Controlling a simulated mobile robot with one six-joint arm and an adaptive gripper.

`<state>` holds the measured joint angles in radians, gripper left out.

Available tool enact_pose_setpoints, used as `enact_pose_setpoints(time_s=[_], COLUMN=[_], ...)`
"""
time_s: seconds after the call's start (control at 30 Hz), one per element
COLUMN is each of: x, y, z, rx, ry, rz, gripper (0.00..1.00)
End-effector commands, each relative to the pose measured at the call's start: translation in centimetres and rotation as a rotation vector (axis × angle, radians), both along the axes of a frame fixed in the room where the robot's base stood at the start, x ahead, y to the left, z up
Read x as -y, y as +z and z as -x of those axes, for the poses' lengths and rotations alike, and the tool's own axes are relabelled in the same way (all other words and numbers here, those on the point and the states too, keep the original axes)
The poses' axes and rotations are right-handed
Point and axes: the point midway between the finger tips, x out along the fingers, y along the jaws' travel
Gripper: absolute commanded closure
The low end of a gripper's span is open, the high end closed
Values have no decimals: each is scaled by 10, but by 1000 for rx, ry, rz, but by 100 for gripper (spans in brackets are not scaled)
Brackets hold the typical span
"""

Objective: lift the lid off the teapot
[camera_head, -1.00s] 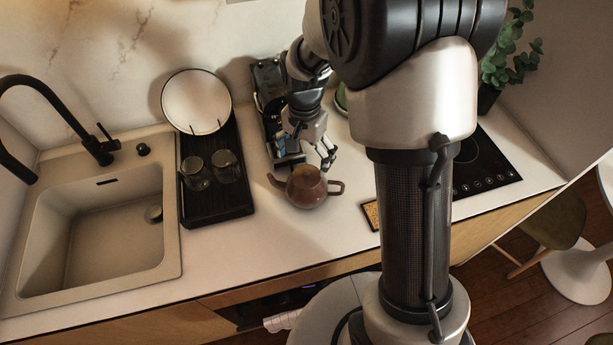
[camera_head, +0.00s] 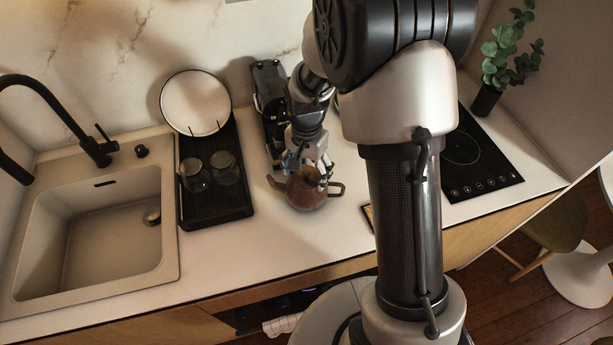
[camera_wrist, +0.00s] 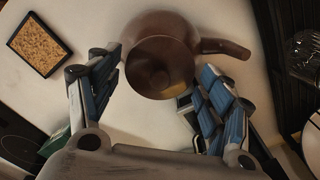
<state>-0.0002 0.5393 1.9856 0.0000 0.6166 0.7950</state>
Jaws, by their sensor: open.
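The brown teapot (camera_head: 305,196) stands upright on the counter, its spout to the left and its handle to the right in the head view. In the wrist view the teapot (camera_wrist: 150,24) is at the top middle, its spout pointing right. A round lid with a small knob (camera_wrist: 160,78) appears to sit in its top opening. My gripper (camera_head: 311,172) is above the teapot, fingers down. It is open, with its blue-padded fingers (camera_wrist: 158,62) on either side of the lid and nothing visibly held. The fingers partly hide the lid in the head view.
A dark appliance (camera_head: 267,95) stands close behind the teapot. A black drying tray (camera_head: 214,207) with two glasses and a white plate is to the left, beside the sink (camera_head: 100,235). A framed cork mat (camera_wrist: 40,45) lies nearby; a cooktop (camera_head: 478,165) is right.

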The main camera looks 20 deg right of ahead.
Motion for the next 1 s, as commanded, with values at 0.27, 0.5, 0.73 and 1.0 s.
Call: enact_pose_setpoints(time_s=[0.27,0.5,0.73,1.0], x=[0,0,-1,-2], y=[0,-1,-3,-4], z=[0,0,0,1], rx=[0,-1,-1,-1], ry=[0,-1,-1,-1], rz=[0,-1,-1,-3], gripper=[50,66,80,85])
